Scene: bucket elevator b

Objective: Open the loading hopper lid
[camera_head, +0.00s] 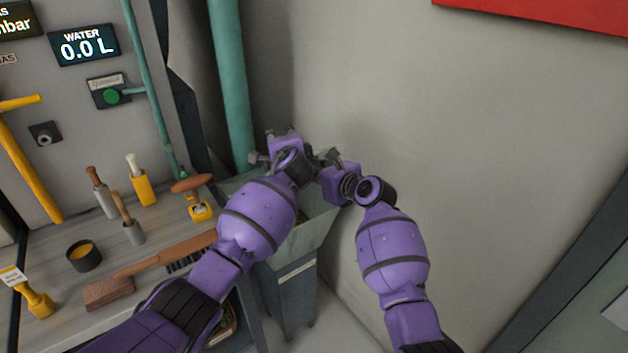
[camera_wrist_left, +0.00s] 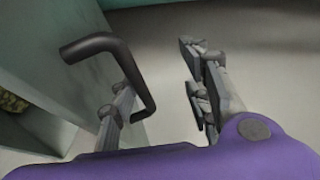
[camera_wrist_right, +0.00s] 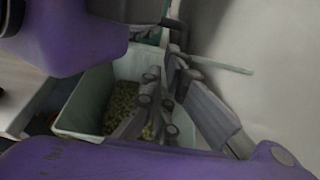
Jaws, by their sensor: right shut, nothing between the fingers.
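The loading hopper (camera_head: 297,268) is a grey-green bin in the corner. The right wrist view shows its rim (camera_wrist_right: 88,92) and yellowish grain (camera_wrist_right: 122,105) inside, so it is at least partly uncovered. A grey-green panel, apparently the lid (camera_wrist_left: 55,55), carries a dark bent handle (camera_wrist_left: 95,42) in the left wrist view. My left gripper (camera_wrist_left: 155,78) is open, with one finger beside the handle and the other apart from it; grasp contact is not clear. My right gripper (camera_wrist_right: 165,95) is shut and empty above the hopper. My arms hide much of the lid in the head view.
A workbench (camera_head: 62,300) at the left holds a brush (camera_head: 165,252), a round dark tin (camera_head: 83,256) and several handled tools. A green vertical pipe (camera_head: 231,85) stands behind the hopper. The plain wall (camera_head: 480,150) bounds the right side.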

